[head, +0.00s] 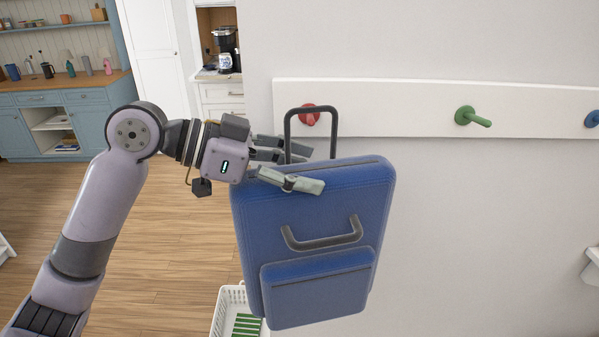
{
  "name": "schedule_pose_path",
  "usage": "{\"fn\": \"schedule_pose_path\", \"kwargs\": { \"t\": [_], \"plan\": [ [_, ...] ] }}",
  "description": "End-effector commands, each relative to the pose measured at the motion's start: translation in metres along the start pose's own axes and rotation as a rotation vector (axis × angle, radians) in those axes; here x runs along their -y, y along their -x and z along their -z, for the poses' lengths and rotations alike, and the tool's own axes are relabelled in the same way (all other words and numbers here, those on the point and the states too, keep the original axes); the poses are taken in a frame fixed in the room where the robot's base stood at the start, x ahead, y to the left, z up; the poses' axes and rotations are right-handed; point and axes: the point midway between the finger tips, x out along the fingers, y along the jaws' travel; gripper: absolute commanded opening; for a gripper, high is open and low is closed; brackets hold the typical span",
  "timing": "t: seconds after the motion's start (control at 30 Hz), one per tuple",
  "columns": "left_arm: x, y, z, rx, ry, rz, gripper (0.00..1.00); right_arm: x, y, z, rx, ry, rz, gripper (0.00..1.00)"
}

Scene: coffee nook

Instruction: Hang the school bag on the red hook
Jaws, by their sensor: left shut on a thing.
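The blue school bag (310,205) hangs upright, slightly tilted, in front of the white wall. My left gripper (308,168) comes in from the left and is shut on the bag near its top edge. The bag's dark top loop (334,125) stands up above it. The red hook (308,114) is on the white rail and shows inside the loop's upper left part. I cannot tell whether the loop is around the hook or only in front of it. My right gripper is not in view.
The white rail (400,110) also carries a green hook (470,116) and a blue hook (592,119) to the right. A white basket (228,300) with green stripes stands below the bag. Blue cabinets (90,115) and a coffee maker (225,48) are farther back. Wooden floor lies open at left.

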Motion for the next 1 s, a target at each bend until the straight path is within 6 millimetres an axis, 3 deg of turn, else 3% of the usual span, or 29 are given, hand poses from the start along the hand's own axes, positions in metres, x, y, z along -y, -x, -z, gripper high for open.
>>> {"fn": "schedule_pose_path", "kwargs": {
  "t": [0.6,1.0],
  "plan": [
    [0.031,-0.005,0.005,-0.008,-0.001,0.001,0.00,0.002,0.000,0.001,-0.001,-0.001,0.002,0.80],
    [0.042,-0.011,-0.004,-0.008,-0.002,0.001,0.00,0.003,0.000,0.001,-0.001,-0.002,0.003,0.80]
  ]
}}
